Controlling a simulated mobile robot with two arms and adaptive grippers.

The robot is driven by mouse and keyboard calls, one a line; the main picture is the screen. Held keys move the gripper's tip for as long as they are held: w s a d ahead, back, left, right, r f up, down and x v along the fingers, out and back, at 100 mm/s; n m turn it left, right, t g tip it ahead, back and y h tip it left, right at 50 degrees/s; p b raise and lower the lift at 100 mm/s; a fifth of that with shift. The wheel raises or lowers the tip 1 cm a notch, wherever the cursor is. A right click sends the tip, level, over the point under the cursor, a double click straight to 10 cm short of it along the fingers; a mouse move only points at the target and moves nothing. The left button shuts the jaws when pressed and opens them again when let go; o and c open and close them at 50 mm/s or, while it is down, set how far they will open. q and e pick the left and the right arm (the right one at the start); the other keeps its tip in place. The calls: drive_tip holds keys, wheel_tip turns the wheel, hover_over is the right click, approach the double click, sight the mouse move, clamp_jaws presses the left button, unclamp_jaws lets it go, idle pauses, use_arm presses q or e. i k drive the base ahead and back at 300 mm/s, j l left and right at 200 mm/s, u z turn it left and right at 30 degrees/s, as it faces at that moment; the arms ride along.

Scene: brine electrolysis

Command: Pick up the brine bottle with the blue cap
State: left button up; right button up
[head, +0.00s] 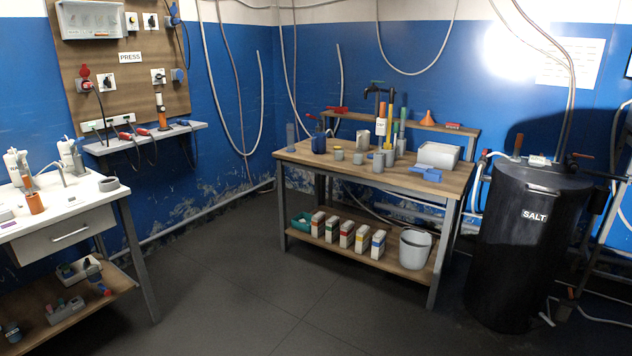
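I cannot pick out a bottle with a clearly blue cap at this size. Two white bottles stand at the back of the white table on the left: one at the far left (14,168) and one to its right (68,155). Their caps look pale or grey. A small bluish item (12,332) sits on the shelf under the white table, too unclear to name. Neither of my grippers is in view.
An orange holder (35,203) stands on the white table (95,195). Cups and a pale box (438,156) are on the workbench; cartons and a white bucket (415,248) are on its lower shelf. A black SALT drum (520,250) stands right. The middle floor is clear.

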sight(358, 158)
drive_tip(key=i+z, duration=0.15)
drive_tip(key=i, duration=0.4)
drive_tip(key=i+j+z, duration=0.15)
drive_tip(key=i, duration=0.4)
drive_tip(key=i+j+z, duration=0.1)
drive_tip(key=i, duration=0.45)
drive_tip(key=i+j+z, duration=0.15)
drive_tip(key=i+j, duration=0.2)
drive_tip(key=i, duration=0.2)
